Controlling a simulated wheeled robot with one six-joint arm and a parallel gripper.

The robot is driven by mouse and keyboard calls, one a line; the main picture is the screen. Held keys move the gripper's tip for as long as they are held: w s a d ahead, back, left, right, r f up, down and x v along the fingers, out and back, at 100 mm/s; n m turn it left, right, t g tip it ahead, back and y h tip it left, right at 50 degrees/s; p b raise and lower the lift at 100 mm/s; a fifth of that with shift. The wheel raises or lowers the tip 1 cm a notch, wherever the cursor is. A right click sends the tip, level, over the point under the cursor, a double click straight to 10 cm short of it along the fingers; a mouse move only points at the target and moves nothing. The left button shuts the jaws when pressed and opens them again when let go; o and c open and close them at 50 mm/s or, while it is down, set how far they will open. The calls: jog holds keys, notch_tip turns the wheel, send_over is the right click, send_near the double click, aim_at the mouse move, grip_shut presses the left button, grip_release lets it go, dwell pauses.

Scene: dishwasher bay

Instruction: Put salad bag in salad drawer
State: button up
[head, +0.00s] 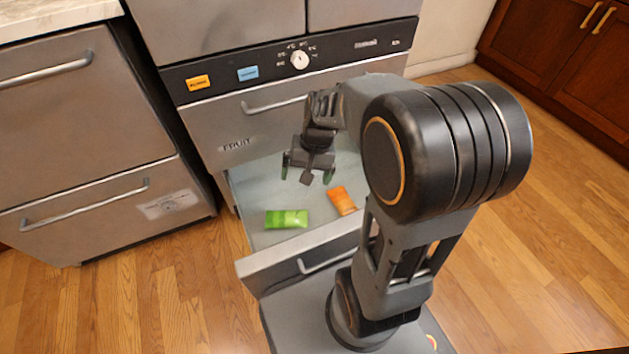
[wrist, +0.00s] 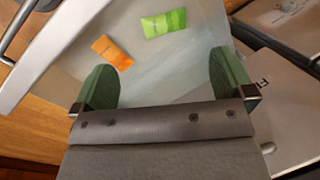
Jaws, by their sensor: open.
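A green packet (head: 287,219), which looks like the salad bag, lies flat inside a pulled-out lower drawer (head: 290,257). Its print is too small to read. It also shows at the top of the wrist view (wrist: 164,23). My gripper (head: 307,174) is open and empty above the rear part of the drawer, apart from the packet. In the wrist view its two green finger pads (wrist: 165,84) are spread wide with only the pale drawer floor between them. The front label of the open drawer is not visible.
An orange packet (head: 341,200) lies in the same drawer, right of the green one. A shut drawer marked FRUIT (head: 225,125) is above the open one, under a control panel with a dial (head: 299,60). Another appliance (head: 90,120) stands at left. Wooden floor is clear at right.

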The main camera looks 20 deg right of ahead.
jog(key=s+r+n+t+h, duration=0.2)
jog(key=s+r+n+h, duration=0.1)
jog(key=s, duration=0.4)
jog(key=shift+a+r+n+t, duration=0.45)
jog(key=shift+r+n, duration=0.35)
jog(key=shift+r, duration=0.15)
jog(key=shift+w+r, duration=0.1)
